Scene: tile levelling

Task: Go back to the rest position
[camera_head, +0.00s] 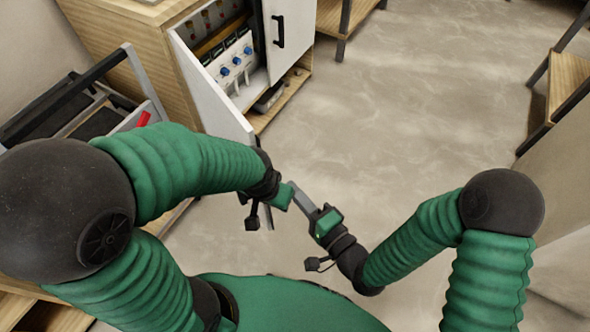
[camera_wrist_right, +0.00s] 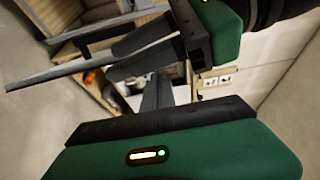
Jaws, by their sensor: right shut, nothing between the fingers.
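My two grippers are close together in front of my body in the head view. My right gripper (camera_head: 296,191) points up and left, its grey fingers together and empty. In the right wrist view its fingers (camera_wrist_right: 157,95) stand side by side above its green body. My left gripper (camera_head: 283,196) is just left of the right one, its fingers mostly hidden in the head view. I see no object in either gripper.
A wooden cabinet (camera_head: 130,45) at the upper left has white doors (camera_head: 292,30) standing open. Blue-knobbed devices (camera_head: 231,67) are inside. A black-and-grey cart or rack (camera_head: 95,100) is at the left. Wooden shelving (camera_head: 567,80) stands at the right. The floor (camera_head: 420,90) between is clear.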

